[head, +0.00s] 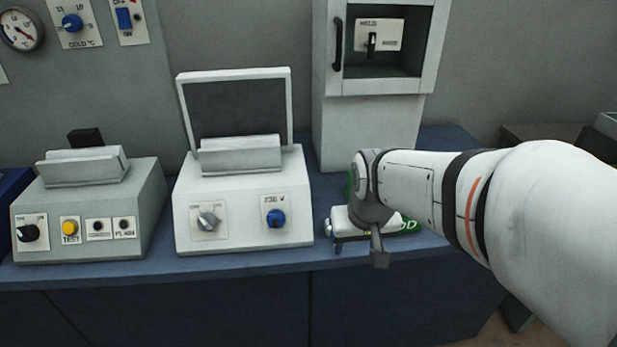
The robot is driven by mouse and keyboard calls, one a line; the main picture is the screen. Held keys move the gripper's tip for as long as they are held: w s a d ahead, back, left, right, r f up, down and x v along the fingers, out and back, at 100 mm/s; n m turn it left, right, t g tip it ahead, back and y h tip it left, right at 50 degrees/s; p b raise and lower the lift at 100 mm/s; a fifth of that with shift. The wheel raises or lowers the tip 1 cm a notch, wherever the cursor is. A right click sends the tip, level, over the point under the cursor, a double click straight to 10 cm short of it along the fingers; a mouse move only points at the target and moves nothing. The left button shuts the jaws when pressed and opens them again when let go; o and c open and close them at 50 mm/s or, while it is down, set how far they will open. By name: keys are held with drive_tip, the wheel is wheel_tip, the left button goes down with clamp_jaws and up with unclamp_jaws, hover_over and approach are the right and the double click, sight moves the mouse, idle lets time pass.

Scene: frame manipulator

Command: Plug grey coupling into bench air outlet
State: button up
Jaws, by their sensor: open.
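My gripper (360,242) is at the end of my white arm, which reaches in from the right, low over the front edge of the blue bench top. Its jaws are open, but the gap between the fingertips is hard to make out. I cannot make out the grey coupling or the bench air outlet. My wrist hides part of the bench there.
A white device (245,207) with two knobs stands left of my gripper, and a grey device (88,210) farther left. A tall white cabinet (370,140) stands behind my wrist. The blue bench top (285,262) has a narrow clear strip in front.

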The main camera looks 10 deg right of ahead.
drive_tip(key=shift+t, duration=0.7)
drive_tip(key=w+f, duration=0.2)
drive_tip(key=w, duration=0.4)
drive_tip(key=w+f, duration=0.3)
drive_tip(key=w, duration=0.3)
drive_tip(key=w+f, duration=0.3)
drive_tip(key=w, duration=0.3)
drive_tip(key=shift+w+a+b, duration=0.25)
drive_tip(key=shift+b, duration=0.05)
drive_tip(key=shift+x, duration=1.25)
drive_tip(key=x, duration=0.5)
drive_tip(key=shift+s+d+f+p, duration=0.2)
drive_tip(key=shift+d+p, duration=0.05)
drive_tip(key=shift+p, duration=0.15)
drive_tip(key=shift+c, duration=0.3)
drive_tip(key=c, duration=0.9)
drive_tip(key=shift+c, duration=0.2)
